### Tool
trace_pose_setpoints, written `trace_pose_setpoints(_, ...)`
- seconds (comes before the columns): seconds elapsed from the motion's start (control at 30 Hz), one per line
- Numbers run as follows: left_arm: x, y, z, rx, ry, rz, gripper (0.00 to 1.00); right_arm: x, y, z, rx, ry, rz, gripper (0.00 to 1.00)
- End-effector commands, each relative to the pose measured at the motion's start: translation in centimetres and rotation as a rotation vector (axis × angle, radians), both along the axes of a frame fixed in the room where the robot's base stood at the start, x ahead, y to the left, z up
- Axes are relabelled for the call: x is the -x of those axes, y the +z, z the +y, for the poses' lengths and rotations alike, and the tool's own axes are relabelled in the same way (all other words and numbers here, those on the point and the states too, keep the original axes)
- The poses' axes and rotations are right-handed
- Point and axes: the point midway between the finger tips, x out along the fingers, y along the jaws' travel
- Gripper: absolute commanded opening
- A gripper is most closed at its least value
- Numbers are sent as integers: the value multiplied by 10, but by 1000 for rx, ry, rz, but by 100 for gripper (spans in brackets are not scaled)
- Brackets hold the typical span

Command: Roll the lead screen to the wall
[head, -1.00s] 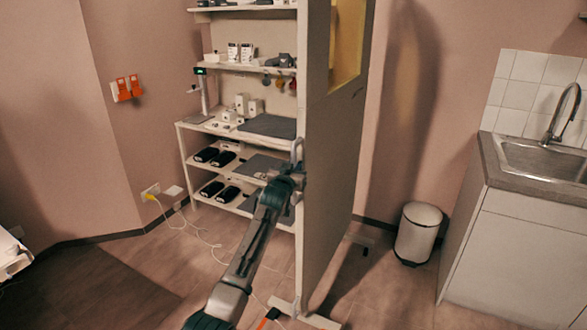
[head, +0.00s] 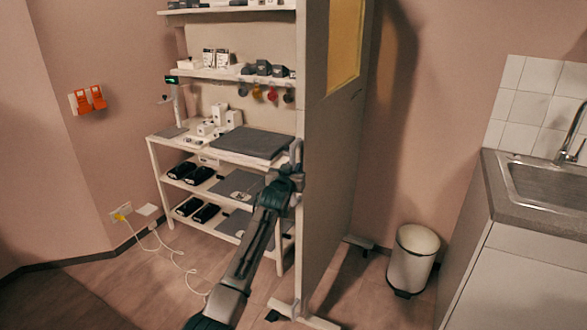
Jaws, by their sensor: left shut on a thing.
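The lead screen (head: 333,170) is a tall, pale upright panel with a yellowish window (head: 345,42) near its top. It stands upright in the middle of the head view on low feet (head: 300,314) at floor level. A light vertical handle (head: 297,152) is on its near left edge. My left gripper (head: 291,182) is at this handle and shut on it; the fingers are partly hidden by the gripper body. My right gripper is not in view. The wall (head: 440,110) is behind the screen.
A shelf unit (head: 222,158) with boxes and dark shoes stands left of the screen. A white cable (head: 178,262) lies on the floor before it. A pedal bin (head: 412,260) stands right of the screen, near a sink counter (head: 530,215). Some floor between screen and bin is clear.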

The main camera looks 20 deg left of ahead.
Motion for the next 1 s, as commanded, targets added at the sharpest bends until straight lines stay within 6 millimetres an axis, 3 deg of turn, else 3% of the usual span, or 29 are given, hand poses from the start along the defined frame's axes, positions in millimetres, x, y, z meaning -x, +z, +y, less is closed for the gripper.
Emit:
trace_pose_setpoints(0.4,0,-4,-1,3,0,8,0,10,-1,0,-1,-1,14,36)
trace_pose_setpoints(0.43,0,-4,-1,3,0,8,22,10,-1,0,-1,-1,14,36)
trace_pose_setpoints(0.5,0,-3,-1,3,0,7,36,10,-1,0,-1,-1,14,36)
trace_pose_setpoints(0.53,0,-3,0,3,0,6,37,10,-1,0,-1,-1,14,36)
trace_pose_setpoints(0.83,1,-2,0,1,0,4,37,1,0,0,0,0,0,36)
trace_pose_setpoints(1.0,13,-3,-2,1,0,3,37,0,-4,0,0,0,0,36)
